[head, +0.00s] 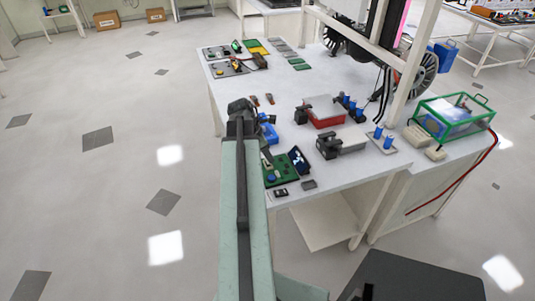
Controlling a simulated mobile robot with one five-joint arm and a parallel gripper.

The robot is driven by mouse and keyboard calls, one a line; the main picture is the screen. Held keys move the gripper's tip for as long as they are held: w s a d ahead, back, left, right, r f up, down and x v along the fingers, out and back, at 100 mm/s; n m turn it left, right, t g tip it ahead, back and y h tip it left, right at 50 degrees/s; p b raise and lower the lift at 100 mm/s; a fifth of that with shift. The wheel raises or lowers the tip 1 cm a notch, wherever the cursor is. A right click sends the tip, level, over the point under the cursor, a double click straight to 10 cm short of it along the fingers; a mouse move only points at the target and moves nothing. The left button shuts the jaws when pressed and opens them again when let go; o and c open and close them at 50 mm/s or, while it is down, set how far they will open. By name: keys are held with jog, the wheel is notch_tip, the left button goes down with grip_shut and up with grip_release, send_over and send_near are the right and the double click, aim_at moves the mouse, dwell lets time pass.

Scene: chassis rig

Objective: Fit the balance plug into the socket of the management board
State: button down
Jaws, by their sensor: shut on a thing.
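A green circuit board (280,176), which looks like the management board, lies near the left front edge of the white table. Its socket is too small to make out. My gripper (241,106) is at the far end of my arm, over the table's left edge and beyond the board. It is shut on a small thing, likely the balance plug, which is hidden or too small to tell. The arm hides part of the table's left edge and perhaps the board's left side.
A blue object (269,133) lies just right of my gripper. Red (327,121) and grey (352,140) blocks with dark clamps stand mid-table. A green-framed clear box (455,117) is at right. Small dark pieces lie by the board.

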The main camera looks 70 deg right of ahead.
jog(key=shift+f, duration=0.15)
jog(key=shift+f+b, duration=0.35)
jog(key=shift+b, duration=0.15)
jog(key=shift+f+b, duration=0.75)
jog(key=shift+r, duration=0.15)
jog(key=shift+r+p, duration=0.85)
jog(key=shift+p, duration=0.15)
jog(key=shift+f+b, duration=1)
jog(key=c, duration=0.9)
grip_release()
jog(key=shift+c, duration=0.2)
